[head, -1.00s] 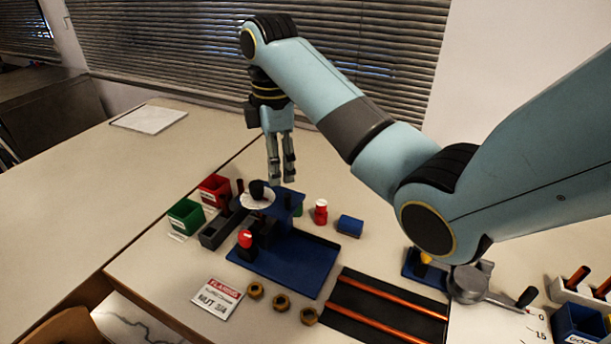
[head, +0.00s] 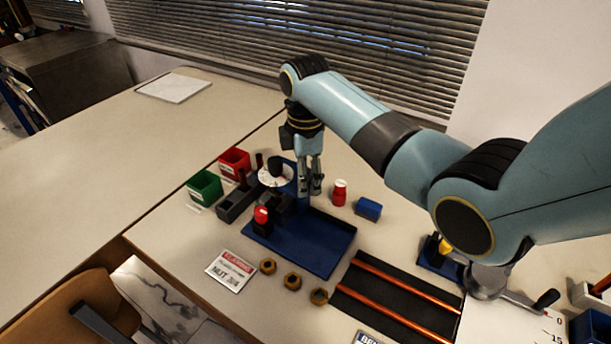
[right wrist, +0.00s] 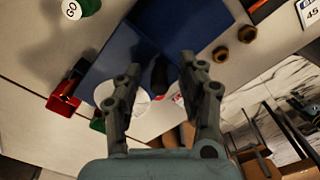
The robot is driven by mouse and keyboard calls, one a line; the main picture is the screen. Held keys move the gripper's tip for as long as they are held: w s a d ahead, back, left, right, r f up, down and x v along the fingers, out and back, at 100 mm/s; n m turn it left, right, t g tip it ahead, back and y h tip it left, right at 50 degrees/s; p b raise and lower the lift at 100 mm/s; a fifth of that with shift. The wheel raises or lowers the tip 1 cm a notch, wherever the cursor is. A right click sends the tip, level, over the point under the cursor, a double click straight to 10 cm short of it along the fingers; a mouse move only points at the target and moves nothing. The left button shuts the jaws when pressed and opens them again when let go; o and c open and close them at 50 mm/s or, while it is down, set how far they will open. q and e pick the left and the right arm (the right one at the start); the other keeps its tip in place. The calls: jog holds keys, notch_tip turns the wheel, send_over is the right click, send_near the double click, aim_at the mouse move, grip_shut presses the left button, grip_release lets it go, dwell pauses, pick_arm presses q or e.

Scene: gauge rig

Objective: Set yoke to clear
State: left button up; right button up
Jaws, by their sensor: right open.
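The blue gauge rig (head: 318,243) stands on the bench with a flat base and a raised post. A white round dial (head: 264,181) with a black knob (head: 275,164) on top sits at its upper left. A red-capped black part (head: 262,216) stands at the front left of the base. I cannot tell which part is the yoke. My right gripper (head: 311,191) points down, open and empty, just right of the dial near the post. In the right wrist view its fingers (right wrist: 160,72) are apart, with the white dial (right wrist: 106,93) partly behind one finger.
Green (head: 205,187) and red (head: 233,161) bins stand left of the rig. Brass nuts (head: 292,281), a card (head: 231,270) and copper tubes (head: 400,297) are in front.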

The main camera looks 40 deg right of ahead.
jog(key=shift+c, duration=0.2)
grip_shut()
dwell(0.3)
